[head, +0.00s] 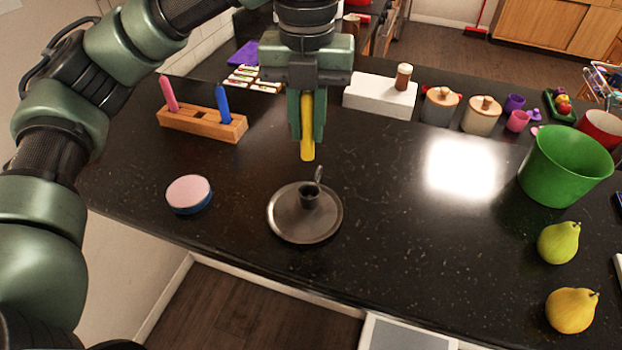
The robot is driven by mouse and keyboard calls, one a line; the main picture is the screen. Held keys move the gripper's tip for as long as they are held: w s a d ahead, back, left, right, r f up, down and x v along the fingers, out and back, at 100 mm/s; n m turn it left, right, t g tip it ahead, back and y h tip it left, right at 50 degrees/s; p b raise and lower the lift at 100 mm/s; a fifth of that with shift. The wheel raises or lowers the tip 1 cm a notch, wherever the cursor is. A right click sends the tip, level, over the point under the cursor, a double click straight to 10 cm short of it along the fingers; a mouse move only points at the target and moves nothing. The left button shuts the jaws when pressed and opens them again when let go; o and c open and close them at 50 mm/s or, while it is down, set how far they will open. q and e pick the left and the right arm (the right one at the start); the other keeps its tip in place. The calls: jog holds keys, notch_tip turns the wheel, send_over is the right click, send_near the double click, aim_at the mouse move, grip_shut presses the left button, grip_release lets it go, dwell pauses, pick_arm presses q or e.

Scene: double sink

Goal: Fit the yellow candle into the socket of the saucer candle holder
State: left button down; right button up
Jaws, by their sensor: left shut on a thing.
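The yellow candle (308,142) is upright in my left gripper (306,125), which is shut on it and points down. The candle's lower end shows below the fingertips. The saucer candle holder (287,223) is a dark grey metal dish on the black counter. It has a raised round socket (309,193) in its middle and a small ring handle at the back. The candle's lower end appears above and slightly behind the socket, apart from it. My right gripper is not in view.
A wooden block (202,123) with a pink and a blue candle stands at the back left. A round pink-topped tin (188,194) lies left of the holder. A white box (380,98), jars, a green bucket (563,168) and two pears stand to the right. The counter right of the holder is clear.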

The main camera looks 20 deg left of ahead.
aim_at(308, 158)
pick_arm(q)
notch_tip(308, 158, down, 6)
jog(key=shift+s+d+r+p, duration=0.1)
jog(key=shift+s+r+p, duration=0.1)
jog(key=shift+p, duration=0.15)
jog(key=shift+w+f, duration=0.1)
jog(key=shift+f, duration=0.85)
jog(key=shift+f+p, duration=0.4)
jog(key=shift+f, duration=1.4)
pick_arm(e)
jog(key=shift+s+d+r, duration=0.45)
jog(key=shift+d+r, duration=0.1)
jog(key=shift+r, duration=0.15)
pick_arm(q)
jog(key=c, duration=1.3)
grip_release()
jog(key=shift+f, duration=0.1)
jog(key=shift+r, duration=0.55)
notch_tip(308, 158, up, 11)
jog(key=shift+r+b, duration=0.1)
jog(key=shift+b, duration=0.55)
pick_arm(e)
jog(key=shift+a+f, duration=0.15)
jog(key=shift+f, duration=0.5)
